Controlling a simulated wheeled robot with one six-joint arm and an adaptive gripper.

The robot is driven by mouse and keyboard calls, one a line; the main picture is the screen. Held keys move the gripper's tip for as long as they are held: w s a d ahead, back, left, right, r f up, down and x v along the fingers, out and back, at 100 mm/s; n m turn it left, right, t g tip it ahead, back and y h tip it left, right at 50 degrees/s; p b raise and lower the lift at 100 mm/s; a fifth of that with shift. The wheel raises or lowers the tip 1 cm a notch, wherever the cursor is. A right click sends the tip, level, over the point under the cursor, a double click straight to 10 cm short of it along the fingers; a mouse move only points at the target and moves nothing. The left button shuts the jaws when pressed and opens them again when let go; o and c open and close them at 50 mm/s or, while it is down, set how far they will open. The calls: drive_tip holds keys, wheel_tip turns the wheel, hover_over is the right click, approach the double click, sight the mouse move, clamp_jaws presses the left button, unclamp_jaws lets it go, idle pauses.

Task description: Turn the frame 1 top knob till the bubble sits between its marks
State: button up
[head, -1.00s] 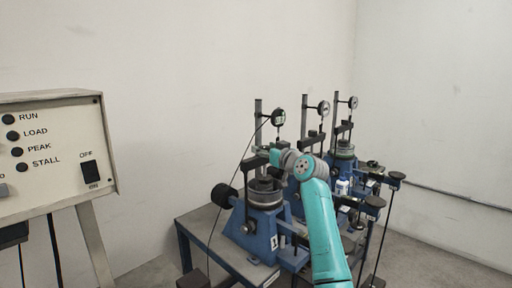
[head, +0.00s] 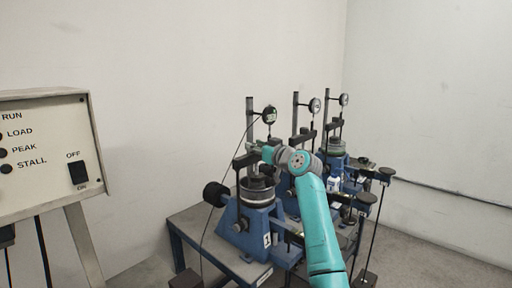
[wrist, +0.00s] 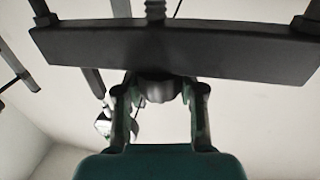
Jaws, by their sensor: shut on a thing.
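Frame 1 (head: 248,225) is the nearest blue lever frame, with a "1" label on its front. Its dark crossbar (wrist: 180,50) spans the top of the wrist view, with a threaded screw (wrist: 155,10) above it. A grey rounded knob (wrist: 160,90) sits just under the crossbar, between my fingers. My gripper (wrist: 158,98) is shut on this knob from below in the picture. In the head view my gripper (head: 268,152) is at the frame's upper part, above the round cell (head: 257,192). I cannot make out the bubble or its marks in either view.
Two more lever frames (head: 338,150) stand behind, close to my arm. A dial gauge (head: 269,114) is on a post above my gripper. Hanger rods with dark discs (head: 366,198) are at the right. A control box (head: 50,150) stands at left.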

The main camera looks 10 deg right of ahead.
drive_tip(key=n+g+y, duration=0.3)
drive_tip(key=n+y, duration=0.1)
drive_tip(key=y, duration=0.1)
drive_tip(key=shift+g, duration=0.4)
drive_tip(key=shift+n+g+y, duration=0.4)
drive_tip(key=shift+y, duration=0.1)
drive_tip(key=shift+n+g+y, duration=1)
drive_tip(key=shift+g, duration=0.4)
drive_tip(key=o, duration=1.2)
drive_tip(key=shift+c, duration=0.2)
drive_tip(key=shift+d, duration=0.15)
drive_tip(key=v, duration=1.1)
drive_tip(key=shift+s+d, duration=0.2)
drive_tip(key=shift+d, duration=0.15)
drive_tip(key=shift+f, duration=0.1)
